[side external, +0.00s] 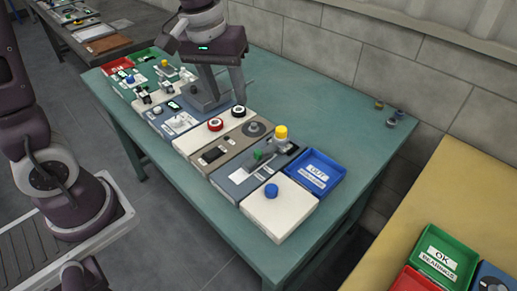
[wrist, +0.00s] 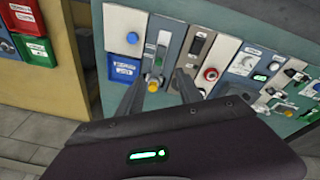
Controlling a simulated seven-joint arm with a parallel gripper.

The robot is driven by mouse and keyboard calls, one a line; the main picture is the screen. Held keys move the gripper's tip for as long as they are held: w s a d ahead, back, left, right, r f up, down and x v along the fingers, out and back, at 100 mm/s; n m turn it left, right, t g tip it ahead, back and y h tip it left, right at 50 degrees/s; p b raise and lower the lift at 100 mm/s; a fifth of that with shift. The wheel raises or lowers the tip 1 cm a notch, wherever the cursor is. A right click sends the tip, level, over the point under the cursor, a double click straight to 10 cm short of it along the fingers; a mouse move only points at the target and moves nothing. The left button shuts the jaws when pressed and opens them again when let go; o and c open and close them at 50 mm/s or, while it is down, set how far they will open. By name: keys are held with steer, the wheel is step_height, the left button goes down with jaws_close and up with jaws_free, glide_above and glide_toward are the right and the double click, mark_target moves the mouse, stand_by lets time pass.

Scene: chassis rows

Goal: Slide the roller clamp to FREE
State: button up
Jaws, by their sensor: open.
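A blue-grey module (side external: 232,180) near the front end of the row carries a small green piece (side external: 258,155) beside a light slotted plate, and a yellow knob (side external: 281,131) on a raised grey part. I cannot tell for certain which piece is the roller clamp, and no FREE mark is readable. In the wrist view the green piece (wrist: 160,51) and the yellow knob (wrist: 152,86) show between and beyond my fingers. My gripper (wrist: 162,76) is open and empty. In the side external view my gripper (side external: 222,98) hangs above the row, behind the green piece and apart from it.
A red knob (side external: 215,125) and a black knob (side external: 238,111) stand further along the row. The table's back right (side external: 310,110) is mostly clear.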

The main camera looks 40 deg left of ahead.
mark_target(258, 151)
steer(key=w+f+n, duration=0.1)
steer(key=w+f, duration=0.1)
steer(key=f, duration=0.5)
steer(key=w+f+n+g, duration=0.1)
steer(key=w+f, duration=0.2)
steer(key=f, duration=0.4)
steer(key=w+f+n+g, duration=0.1)
steer(key=w+f, duration=0.2)
steer(key=f, duration=0.4)
steer(key=shift+w+f+n, duration=0.2)
steer(key=shift+w+n, duration=0.05)
steer(key=shift+n, duration=0.05)
steer(key=shift+f, duration=0.25)
steer(key=shift+c, duration=0.4)
jaws_close()
